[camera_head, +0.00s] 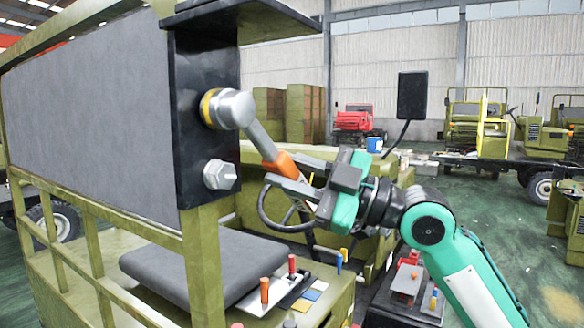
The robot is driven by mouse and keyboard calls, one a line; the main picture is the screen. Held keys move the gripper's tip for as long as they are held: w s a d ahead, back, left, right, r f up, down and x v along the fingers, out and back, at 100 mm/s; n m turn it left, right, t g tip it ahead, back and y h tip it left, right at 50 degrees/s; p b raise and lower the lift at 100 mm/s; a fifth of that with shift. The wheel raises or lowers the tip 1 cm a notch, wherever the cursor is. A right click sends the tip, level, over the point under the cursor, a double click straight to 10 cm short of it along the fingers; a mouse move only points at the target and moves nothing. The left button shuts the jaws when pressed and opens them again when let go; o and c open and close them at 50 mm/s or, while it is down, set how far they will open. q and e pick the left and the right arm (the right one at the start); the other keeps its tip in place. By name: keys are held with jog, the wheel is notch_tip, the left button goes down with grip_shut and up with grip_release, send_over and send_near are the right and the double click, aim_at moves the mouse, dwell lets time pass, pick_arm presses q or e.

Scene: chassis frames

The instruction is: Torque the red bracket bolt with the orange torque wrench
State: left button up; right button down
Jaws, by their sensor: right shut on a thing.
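The torque wrench has a grey metal head and shaft and an orange handle (280,164). Its round head (236,109) is up against the upper part of the black bracket (205,75), over a yellow ring (208,107). The shaft slopes down to the right from there. My right gripper (312,178) is shut on the torque wrench at its handle end. A silver hex bolt (219,174) shows bare on the bracket below the wrench head. I see no red bolt; whatever is under the wrench head is hidden. My left gripper is not in view.
The bracket sits on an olive vehicle frame (206,262) beside a grey panel (95,112). A dark seat (205,265) and several coloured levers lie below. A black mirror (412,95) stands right of my gripper. Other vehicles stand farther back.

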dwell(0.3)
jog(key=shift+s+a+f+m+t+p, duration=0.35)
jog(key=shift+s+f+m+t, duration=0.15)
jog(key=shift+m, duration=0.4)
jog(key=shift+s+a+f+m+t+p, duration=0.35)
jog(key=shift+s+f+m+t, duration=0.1)
jog(key=shift+m, duration=0.45)
jog(key=shift+s+a+m, duration=0.15)
jog(key=shift+s+m, duration=0.05)
jog(key=shift+m, duration=0.1)
jog(key=shift+w+d+r+n+g+b, duration=0.35)
jog(key=shift+w+n+b, duration=0.1)
jog(key=shift+n, duration=0.35)
jog(key=shift+w+d+r+n+g+b, duration=0.3)
jog(key=shift+w+n, duration=0.1)
jog(key=shift+n, duration=0.4)
